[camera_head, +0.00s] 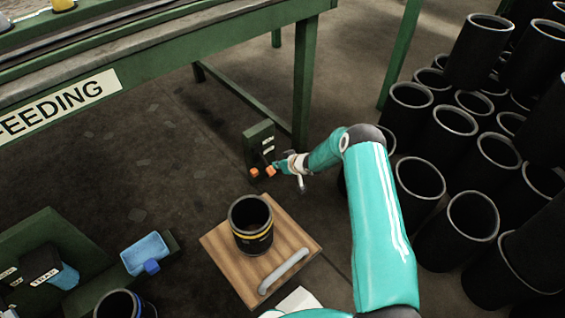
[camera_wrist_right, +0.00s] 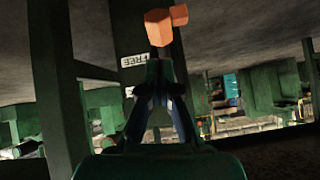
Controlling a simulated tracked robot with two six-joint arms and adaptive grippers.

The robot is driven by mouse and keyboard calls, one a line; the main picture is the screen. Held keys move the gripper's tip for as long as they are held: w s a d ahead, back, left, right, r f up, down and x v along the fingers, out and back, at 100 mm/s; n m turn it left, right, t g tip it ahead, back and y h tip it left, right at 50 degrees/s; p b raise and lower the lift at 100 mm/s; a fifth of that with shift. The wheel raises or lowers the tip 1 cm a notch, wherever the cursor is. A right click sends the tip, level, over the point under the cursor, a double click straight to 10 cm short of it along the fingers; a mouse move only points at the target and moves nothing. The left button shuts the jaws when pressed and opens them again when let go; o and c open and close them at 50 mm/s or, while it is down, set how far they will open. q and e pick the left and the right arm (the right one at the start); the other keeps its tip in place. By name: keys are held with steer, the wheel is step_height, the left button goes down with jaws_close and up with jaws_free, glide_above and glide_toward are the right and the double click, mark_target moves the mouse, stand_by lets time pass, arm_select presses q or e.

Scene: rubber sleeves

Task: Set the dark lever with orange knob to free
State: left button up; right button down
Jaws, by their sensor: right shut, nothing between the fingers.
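A dark green lever housing (camera_head: 259,143) with small pale labels stands by the leg of the green table. Small orange knobs (camera_head: 255,172) show at its lower front. In the right wrist view an orange knob (camera_wrist_right: 158,26) sits just beyond my fingertips, with a second orange piece behind it. A white label reading FREE (camera_wrist_right: 133,62) is on the dark post to the left. My right gripper (camera_head: 279,170) is shut and empty, close to the knobs; I cannot tell whether it touches one. The dark lever arm itself is hard to make out. My left gripper is not in view.
A wooden board (camera_head: 222,250) with a grey handle carries a black sleeve (camera_head: 251,224). Many black sleeves (camera_head: 471,215) are stacked at the right. The green table (camera_head: 306,75) marked FEEDING is above left. Floor left of the housing is clear.

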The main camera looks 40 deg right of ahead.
steer(key=s+d+p, duration=0.1)
steer(key=s+p, duration=0.4)
steer(key=s, duration=0.6)
steer(key=shift+s+d, duration=0.15)
steer(key=shift+s, duration=0.1)
steer(key=shift+r, duration=0.1)
